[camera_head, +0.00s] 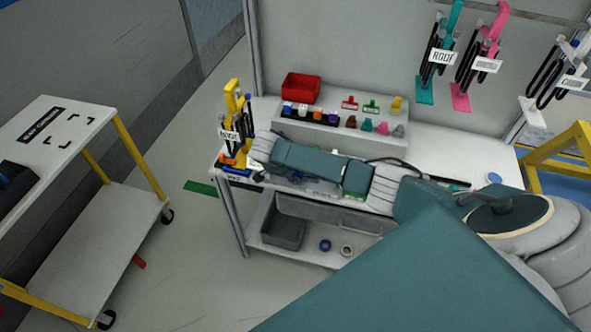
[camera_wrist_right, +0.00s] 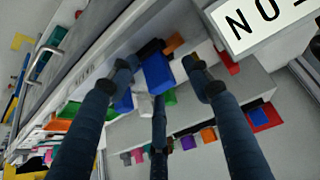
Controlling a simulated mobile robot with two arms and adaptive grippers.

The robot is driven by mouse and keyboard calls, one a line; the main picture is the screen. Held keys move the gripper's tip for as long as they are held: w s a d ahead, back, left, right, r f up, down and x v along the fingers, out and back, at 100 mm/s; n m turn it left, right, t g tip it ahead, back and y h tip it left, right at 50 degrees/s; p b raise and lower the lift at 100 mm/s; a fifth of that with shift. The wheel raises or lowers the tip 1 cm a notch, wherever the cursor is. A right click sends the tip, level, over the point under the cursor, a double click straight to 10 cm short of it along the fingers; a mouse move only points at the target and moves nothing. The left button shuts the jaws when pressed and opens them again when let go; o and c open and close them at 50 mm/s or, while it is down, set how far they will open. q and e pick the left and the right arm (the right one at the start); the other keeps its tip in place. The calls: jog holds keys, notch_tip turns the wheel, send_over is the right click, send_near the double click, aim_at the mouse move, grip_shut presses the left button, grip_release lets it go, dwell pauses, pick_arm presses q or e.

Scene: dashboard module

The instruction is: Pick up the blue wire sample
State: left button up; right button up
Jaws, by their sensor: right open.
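I cannot pick out the blue wire sample for certain. In the right wrist view a bright blue block (camera_wrist_right: 157,73) lies between the tips of my right gripper (camera_wrist_right: 160,78), and a smaller blue piece (camera_wrist_right: 125,101) shows beside the left finger. The dark fingers are spread apart, with no visible grip on anything. In the head view my right arm reaches leftward over the workbench (camera_head: 460,165). Its gripper end (camera_head: 256,152) is by a yellow stand (camera_head: 233,103) at the bench's left end; the fingers are hard to make out there. My left gripper is not in view.
A raised shelf (camera_head: 345,130) behind the arm holds several small coloured parts and a red bin (camera_head: 301,88). Teal (camera_head: 425,92) and pink (camera_head: 460,97) stands with black wires are at the back right. A yellow-framed cart (camera_head: 75,125) stands left, with open floor between.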

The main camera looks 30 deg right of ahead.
jog(key=c, duration=1)
jog(key=shift+r, duration=0.1)
